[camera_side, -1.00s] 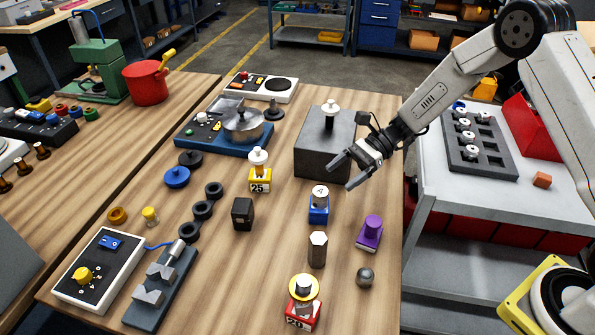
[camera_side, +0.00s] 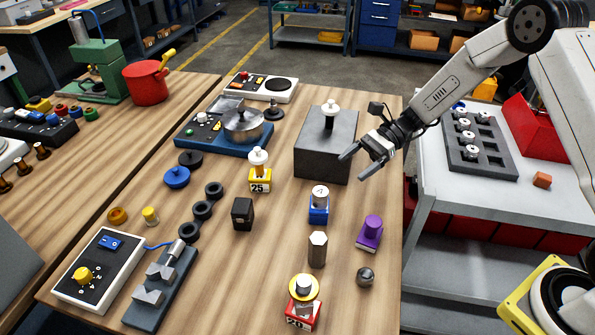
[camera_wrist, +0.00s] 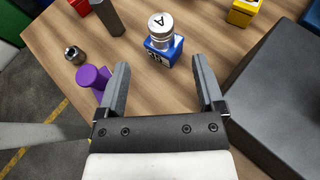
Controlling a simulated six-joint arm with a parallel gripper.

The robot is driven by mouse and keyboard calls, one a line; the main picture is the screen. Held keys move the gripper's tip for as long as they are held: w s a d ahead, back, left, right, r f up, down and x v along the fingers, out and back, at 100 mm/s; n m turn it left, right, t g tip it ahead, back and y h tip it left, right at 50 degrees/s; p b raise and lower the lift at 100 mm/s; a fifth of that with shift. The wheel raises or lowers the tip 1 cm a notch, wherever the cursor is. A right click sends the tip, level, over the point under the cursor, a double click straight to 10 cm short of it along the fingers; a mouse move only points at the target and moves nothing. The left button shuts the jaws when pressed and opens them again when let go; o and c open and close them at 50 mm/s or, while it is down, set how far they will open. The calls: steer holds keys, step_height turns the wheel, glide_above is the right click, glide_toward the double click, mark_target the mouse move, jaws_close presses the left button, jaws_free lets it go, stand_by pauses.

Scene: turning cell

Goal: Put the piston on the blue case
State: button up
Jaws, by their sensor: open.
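A silver, ringed cylinder marked with an "A", which looks like the piston (camera_side: 320,191), stands upright on the small blue case (camera_side: 319,211). In the wrist view the piston (camera_wrist: 162,27) sits on top of the blue case (camera_wrist: 163,55), which has a white number label. My gripper (camera_side: 355,165) is open and empty. It is above and to the right of the blue case in the side view, apart from the piston. In the wrist view its fingers (camera_wrist: 159,82) are spread, with the case beyond them.
A large dark grey block (camera_side: 324,158) with a white-topped post stands close to my gripper.

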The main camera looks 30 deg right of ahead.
steer(key=s+d+r+n+t+h, duration=0.1)
steer(key=s+d+n+h, duration=0.2)
steer(key=s+n+h, duration=0.3)
steer(key=s+d+r+n+t+h, duration=0.1)
steer(key=s+d+r+n+h, duration=0.1)
steer(key=s+n+h, duration=0.5)
steer(key=s+n, duration=0.4)
steer(key=n, duration=0.1)
steer(key=shift+d+t, duration=0.3)
steer(key=shift+d, duration=0.1)
